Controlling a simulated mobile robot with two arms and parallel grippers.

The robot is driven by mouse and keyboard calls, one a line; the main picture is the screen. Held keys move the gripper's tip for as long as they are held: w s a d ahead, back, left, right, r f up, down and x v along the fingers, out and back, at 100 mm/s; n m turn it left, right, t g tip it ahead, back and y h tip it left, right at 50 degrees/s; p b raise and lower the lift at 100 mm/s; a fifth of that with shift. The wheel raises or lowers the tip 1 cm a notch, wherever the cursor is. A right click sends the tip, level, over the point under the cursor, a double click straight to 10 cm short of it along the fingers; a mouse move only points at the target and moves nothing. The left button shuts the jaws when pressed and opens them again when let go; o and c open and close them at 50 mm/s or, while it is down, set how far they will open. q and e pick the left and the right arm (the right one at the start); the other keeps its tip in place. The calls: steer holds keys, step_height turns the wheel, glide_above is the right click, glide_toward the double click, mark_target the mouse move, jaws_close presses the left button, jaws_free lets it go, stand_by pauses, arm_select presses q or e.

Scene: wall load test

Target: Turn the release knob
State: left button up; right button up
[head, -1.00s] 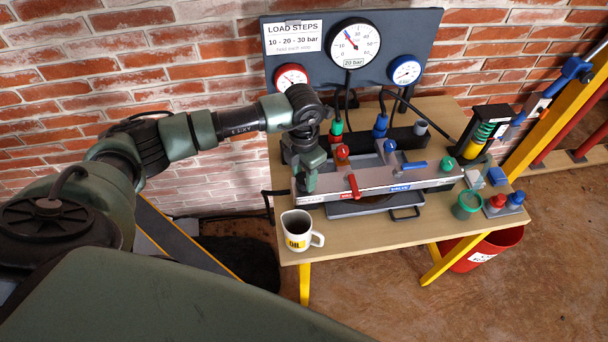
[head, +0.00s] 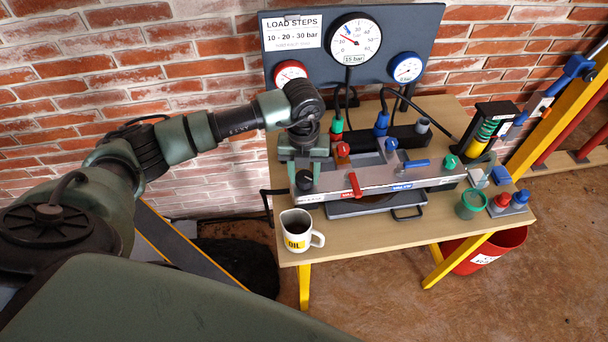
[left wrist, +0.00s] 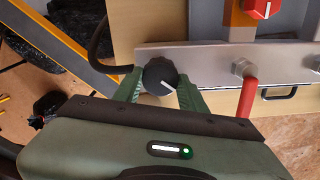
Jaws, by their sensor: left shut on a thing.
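The release knob is black and round with a white pointer line. It shows at the left end of the grey metal manifold in the head view (head: 304,181) and in the left wrist view (left wrist: 160,76). My left gripper (head: 304,172) is at the knob, and in the left wrist view its two green fingers (left wrist: 159,88) stand on either side of it, shut on it. The grey manifold (head: 385,184) carries a red lever (head: 355,185) and a blue lever (head: 416,163). The large gauge (head: 354,42) has a 15 bar readout. My right gripper is not in view.
A white oil mug (head: 297,232) stands on the table's front left corner. A green pot (head: 470,204) and red and blue knobs (head: 508,202) sit at the right. A red bucket (head: 482,250) is under the table. A brick wall (head: 130,60) is behind.

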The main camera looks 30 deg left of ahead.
mark_target(304, 177)
arm_select(q)
steer(key=n, duration=0.3)
steer(key=shift+w+n, duration=0.1)
steer(key=shift+n, duration=2.3)
steer(key=o, duration=1.4)
steer(key=shift+c, duration=0.2)
step_height(304, 177, up, 8)
steer(key=shift+f+b, duration=0.1)
steer(key=shift+b, duration=0.95)
